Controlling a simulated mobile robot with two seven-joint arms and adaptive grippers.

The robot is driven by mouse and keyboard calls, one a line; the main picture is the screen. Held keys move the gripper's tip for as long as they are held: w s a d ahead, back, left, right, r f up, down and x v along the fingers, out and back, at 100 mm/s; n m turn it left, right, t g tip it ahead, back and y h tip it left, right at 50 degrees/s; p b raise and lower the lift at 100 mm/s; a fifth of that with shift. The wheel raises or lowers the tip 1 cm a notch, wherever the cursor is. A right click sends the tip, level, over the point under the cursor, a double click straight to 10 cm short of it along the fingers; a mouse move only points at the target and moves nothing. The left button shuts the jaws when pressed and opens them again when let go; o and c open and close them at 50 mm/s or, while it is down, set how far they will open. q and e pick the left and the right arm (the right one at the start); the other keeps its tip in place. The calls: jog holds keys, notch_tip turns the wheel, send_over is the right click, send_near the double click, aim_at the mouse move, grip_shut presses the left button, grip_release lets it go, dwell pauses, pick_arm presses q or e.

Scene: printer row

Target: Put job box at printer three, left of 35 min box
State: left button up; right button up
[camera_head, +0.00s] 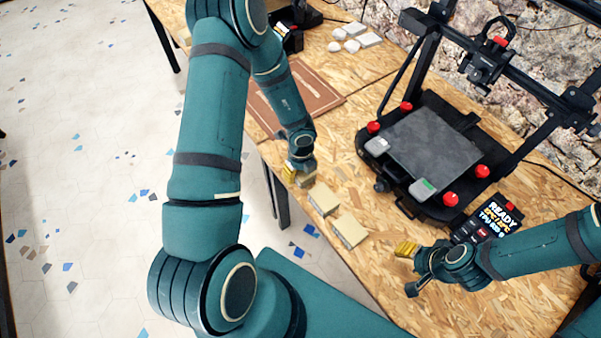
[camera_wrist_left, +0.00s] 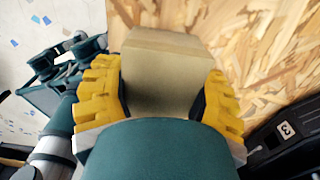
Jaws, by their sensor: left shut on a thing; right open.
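My left gripper (camera_head: 298,171) is near the table's front edge, left of the printer. In the left wrist view its yellow fingers (camera_wrist_left: 162,88) are shut on a tan box (camera_wrist_left: 165,62). The fingers mostly hide this box in the head view; I cannot tell whether it touches the table. Two similar boxes, a nearer one (camera_head: 349,231) and a farther one (camera_head: 323,199), lie in a row to its right along the front edge. No time label is readable on any box. My right gripper (camera_head: 407,268) is open and empty, right of the boxes.
A black printer (camera_head: 425,150) with a grey bed and red knobs stands behind the boxes. A "3" label (camera_wrist_left: 286,130) shows in the left wrist view. A READY screen (camera_head: 492,215) is beside my right arm. A brown mat (camera_head: 318,92) lies at the left.

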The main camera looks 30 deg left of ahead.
pick_arm(q)
jog(key=shift+f, duration=0.2)
pick_arm(e)
jog(key=shift+f, duration=0.1)
pick_arm(q)
jog(key=shift+f, duration=0.1)
pick_arm(e)
jog(key=shift+s, duration=0.1)
pick_arm(q)
jog(key=shift+f, duration=0.1)
pick_arm(e)
jog(key=shift+f, duration=0.15)
pick_arm(q)
jog(key=o, duration=1.3)
jog(key=shift+o, duration=0.2)
